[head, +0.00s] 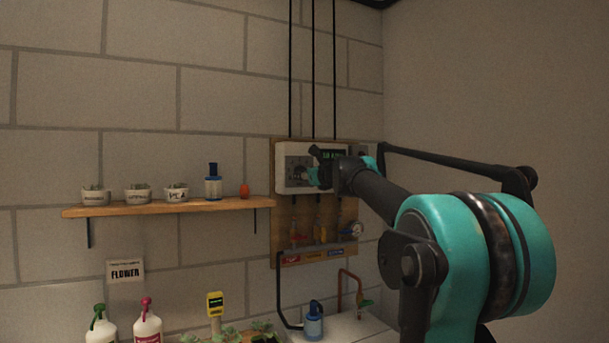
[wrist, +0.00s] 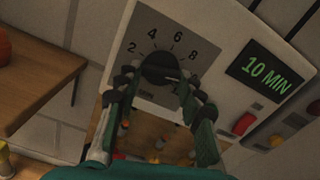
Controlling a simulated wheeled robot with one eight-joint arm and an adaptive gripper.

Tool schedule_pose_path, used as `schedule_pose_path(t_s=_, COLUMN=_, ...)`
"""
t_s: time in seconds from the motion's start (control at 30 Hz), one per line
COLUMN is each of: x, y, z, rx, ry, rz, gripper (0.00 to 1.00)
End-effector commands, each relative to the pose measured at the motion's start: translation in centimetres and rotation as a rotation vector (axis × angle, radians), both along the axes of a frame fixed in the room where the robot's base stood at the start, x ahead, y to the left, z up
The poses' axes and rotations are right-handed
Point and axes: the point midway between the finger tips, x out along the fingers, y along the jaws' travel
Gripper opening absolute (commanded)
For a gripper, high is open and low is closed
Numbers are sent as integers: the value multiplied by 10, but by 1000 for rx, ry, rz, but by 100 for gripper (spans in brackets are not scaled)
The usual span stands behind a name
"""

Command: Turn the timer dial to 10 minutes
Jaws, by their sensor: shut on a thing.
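The timer (wrist: 215,30) is a pale box on a wall board, with a round black dial (wrist: 160,67) on a grey scale marked 2, 4, 6 and 8. Its lower right scale is partly hidden by my finger. A small light mark on the dial points to the lower right. The timer's display (wrist: 266,77) reads 10 MIN in green. My gripper (wrist: 158,78) is shut on the dial, one finger on each side. In the head view the timer (head: 283,184) is on the wall and my gripper (head: 317,170) covers part of its front.
A red button (wrist: 244,123) is right of the dial. Below the timer is a wooden board (head: 343,213) with several small valves. A wooden shelf (head: 150,208) with pots, a blue bottle (head: 213,184) and an orange object (head: 244,191) is to the left.

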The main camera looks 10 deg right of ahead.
Motion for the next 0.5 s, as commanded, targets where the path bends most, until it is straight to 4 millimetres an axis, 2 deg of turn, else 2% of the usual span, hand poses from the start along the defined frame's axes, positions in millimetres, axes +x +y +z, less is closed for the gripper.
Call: schedule_pose_path(t_s=0.5, x=-1, y=0, z=-1, rx=79, ry=27, rz=1, gripper=9)
